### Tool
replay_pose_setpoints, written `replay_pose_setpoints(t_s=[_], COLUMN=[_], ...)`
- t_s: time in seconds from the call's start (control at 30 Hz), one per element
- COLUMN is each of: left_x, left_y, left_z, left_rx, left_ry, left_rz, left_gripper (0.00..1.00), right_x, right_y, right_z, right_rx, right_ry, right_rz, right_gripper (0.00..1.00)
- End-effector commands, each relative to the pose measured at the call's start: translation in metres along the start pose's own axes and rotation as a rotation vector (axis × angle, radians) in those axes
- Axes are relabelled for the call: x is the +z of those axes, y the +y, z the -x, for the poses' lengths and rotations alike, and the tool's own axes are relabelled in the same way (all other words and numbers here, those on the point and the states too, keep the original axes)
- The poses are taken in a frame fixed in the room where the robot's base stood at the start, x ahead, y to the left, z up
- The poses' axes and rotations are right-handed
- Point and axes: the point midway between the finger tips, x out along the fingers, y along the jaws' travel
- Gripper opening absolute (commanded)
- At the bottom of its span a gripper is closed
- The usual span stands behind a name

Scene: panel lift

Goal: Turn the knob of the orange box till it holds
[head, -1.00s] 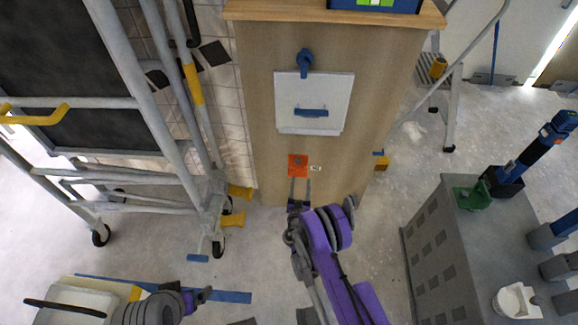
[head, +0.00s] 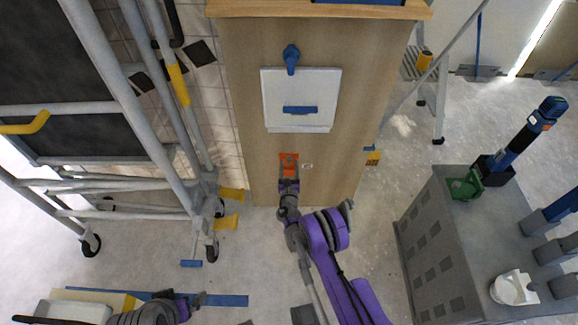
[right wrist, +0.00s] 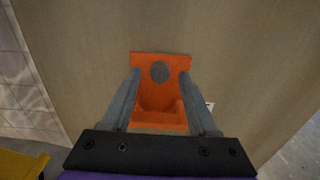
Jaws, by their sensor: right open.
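The orange box (head: 288,158) is fixed low on the front of the wooden cabinet. In the right wrist view the orange box (right wrist: 160,104) shows a round dark grey knob (right wrist: 160,71) on its upper part. My right gripper (head: 288,172) is at the box. Its open fingers (right wrist: 161,76) lie on either side of the knob, with gaps between, and hold nothing. Whether the fingertips touch the box face I cannot tell. My left gripper (head: 199,298) is low at the left, away from the box, too small to read.
Above the box, the cabinet (head: 235,100) carries a white panel (head: 302,88) with a blue handle and a blue knob (head: 291,56). A scaffold (head: 140,110) stands left. A grey workbench (head: 455,235) stands right. Floor between cabinet and bench is clear.

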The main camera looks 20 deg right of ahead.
Motion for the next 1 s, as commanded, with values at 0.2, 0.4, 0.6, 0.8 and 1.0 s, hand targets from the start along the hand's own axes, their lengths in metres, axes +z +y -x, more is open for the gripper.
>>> replay_pose_setpoints(t_s=[0.2, 0.4, 0.6, 0.8, 1.0], left_x=[0.0000, 0.0000, 0.0000, 0.0000, 0.0003], left_y=[0.0000, 0.0000, 0.0000, 0.0000, 0.0000], left_z=[0.0000, 0.0000, 0.0000, -0.0001, -0.0013], left_rx=[0.000, 0.000, 0.000, 0.000, 0.000], left_ry=[0.000, 0.000, 0.000, 0.000, 0.000], left_rz=[0.000, 0.000, 0.000, 0.000, 0.000], left_gripper=[1.00, 1.00, 1.00, 1.00, 1.00], right_x=[0.0003, 0.0004, 0.0003, 0.0003, 0.0000], right_y=[0.0000, 0.0001, 0.0002, 0.0002, 0.0003], right_z=[-0.0013, -0.0011, -0.0010, -0.0010, -0.0010], right_rx=[0.000, 0.000, 0.000, 0.000, 0.000], right_ry=[0.000, 0.000, 0.000, 0.000, 0.000], right_rz=[0.000, 0.000, 0.000, -0.001, -0.026], right_gripper=[0.60, 0.33, 0.00, 0.00, 0.00])
